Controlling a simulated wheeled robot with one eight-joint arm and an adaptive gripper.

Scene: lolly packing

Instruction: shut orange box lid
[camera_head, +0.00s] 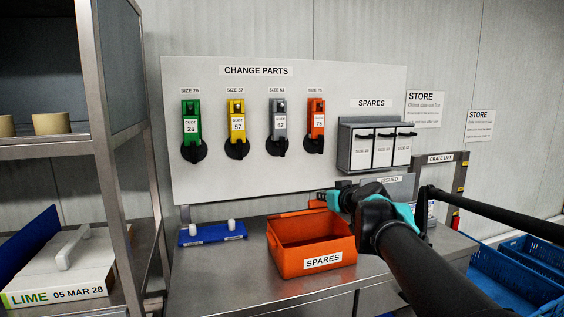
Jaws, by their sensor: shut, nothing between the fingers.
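The orange box (291,262), labelled SPARES on its front, stands on the metal counter with its top open. Its orange lid (297,211) shows at the box's back edge, raised and partly hidden behind my gripper. My gripper (322,197) is shut and empty, at the back right of the box near the lid's right end. I cannot tell whether it touches the lid. The inside of the box that I can see looks empty.
A blue tray (211,234) with white knobs sits left of the box. A change-parts board (250,160) with hanging guides stands behind. A metal shelf rack (110,160) is at left, blue crates (520,270) at right. The counter (235,290) before the tray is clear.

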